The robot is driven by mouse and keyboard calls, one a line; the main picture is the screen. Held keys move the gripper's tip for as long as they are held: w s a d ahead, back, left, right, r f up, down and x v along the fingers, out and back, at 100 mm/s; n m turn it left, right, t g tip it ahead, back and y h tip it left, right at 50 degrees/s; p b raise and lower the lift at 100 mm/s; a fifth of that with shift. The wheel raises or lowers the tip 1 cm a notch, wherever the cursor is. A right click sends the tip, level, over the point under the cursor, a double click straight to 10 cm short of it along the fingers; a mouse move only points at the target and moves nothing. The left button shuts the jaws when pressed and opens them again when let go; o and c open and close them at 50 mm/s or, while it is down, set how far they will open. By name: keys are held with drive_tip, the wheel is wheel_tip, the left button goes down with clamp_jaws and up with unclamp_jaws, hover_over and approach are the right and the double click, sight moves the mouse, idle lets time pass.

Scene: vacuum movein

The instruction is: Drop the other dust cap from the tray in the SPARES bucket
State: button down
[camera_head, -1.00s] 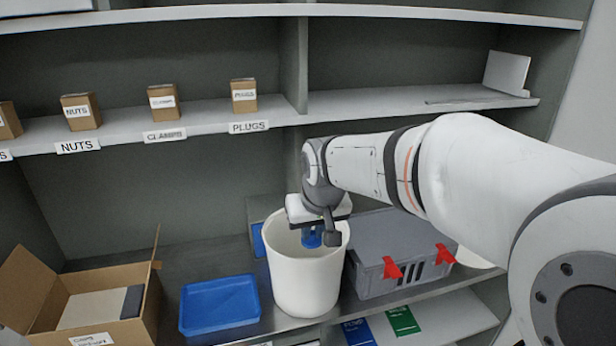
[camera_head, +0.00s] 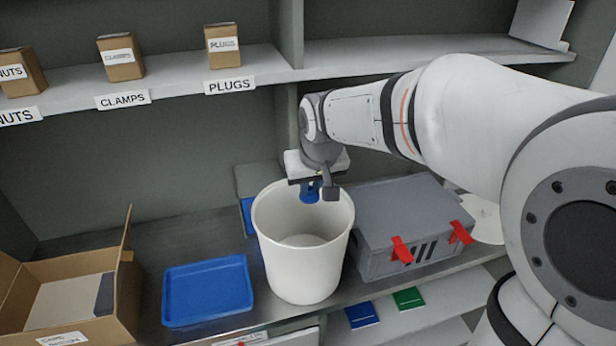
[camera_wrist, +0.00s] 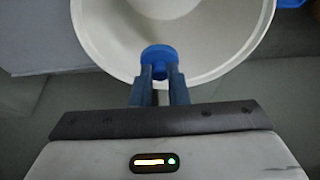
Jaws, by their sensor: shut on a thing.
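A white bucket (camera_head: 305,262) stands on the steel shelf, with no lettering visible on it. In the wrist view its rim and inside (camera_wrist: 205,60) fill the top middle. My gripper (camera_head: 310,192) is at the bucket's back rim in the head view. In the wrist view my gripper (camera_wrist: 160,78) is shut on a round blue dust cap (camera_wrist: 160,55). The cap appears over the bucket's near rim there; its height above the rim is hard to tell. The blue tray (camera_head: 207,291) left of the bucket looks empty.
An open cardboard box (camera_head: 75,295) stands left of the tray. A grey case (camera_head: 410,235) with red latches is close to the bucket's right. Small labelled boxes, such as the PLUGS box (camera_head: 222,52), stand on the shelf above. A grey bin (camera_head: 257,180) is behind the bucket.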

wheel_tip(320, 180, down, 2)
drive_tip(key=shift+f+b, duration=0.1)
drive_tip(key=shift+b, duration=0.3)
drive_tip(key=c, duration=1.3)
unclamp_jaws()
drive_tip(key=shift+s, duration=0.1)
drive_tip(key=v, duration=0.8)
drive_tip(key=shift+b, duration=0.3)
